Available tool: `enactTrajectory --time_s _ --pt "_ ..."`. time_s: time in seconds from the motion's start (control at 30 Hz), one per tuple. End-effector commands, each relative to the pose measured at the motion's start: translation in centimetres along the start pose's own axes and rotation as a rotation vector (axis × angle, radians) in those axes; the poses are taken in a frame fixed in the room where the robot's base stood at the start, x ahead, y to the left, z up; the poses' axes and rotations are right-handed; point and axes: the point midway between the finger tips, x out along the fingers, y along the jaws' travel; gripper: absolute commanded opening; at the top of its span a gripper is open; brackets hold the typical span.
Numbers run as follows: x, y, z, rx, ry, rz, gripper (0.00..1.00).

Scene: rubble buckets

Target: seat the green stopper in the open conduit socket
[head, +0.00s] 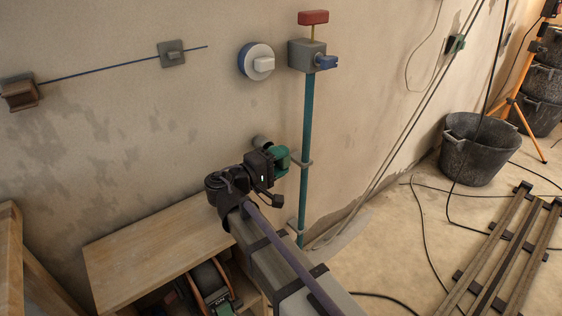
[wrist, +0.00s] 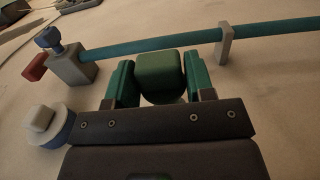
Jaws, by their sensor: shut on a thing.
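The green stopper (wrist: 160,70) is a rounded dark-green block between the two green fingers of my gripper (wrist: 159,80) in the wrist view. My gripper is shut on it. In the head view my gripper (head: 277,160) is close to the wall, left of the teal pipe. A short grey round stub (head: 261,141), which looks like the conduit socket, sticks out of the wall just behind and to the left of the fingers. Its mouth is hidden. I cannot tell whether the stopper touches it.
A teal pipe (head: 307,120) runs down the wall from a grey box (head: 306,56) with a blue knob and red handle. A blue-and-white dial (head: 257,62) is above. A wooden bench (head: 150,245) stands lower left. Black buckets (head: 478,148) and a rack (head: 505,245) are at right.

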Motion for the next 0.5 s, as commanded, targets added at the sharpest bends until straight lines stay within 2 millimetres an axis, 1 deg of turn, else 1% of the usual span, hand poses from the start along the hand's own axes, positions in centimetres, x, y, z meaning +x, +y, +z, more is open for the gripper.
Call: enactTrajectory --time_s 0.5 --pt "0.0 0.0 -1.9 0.0 0.0 0.0 0.03"
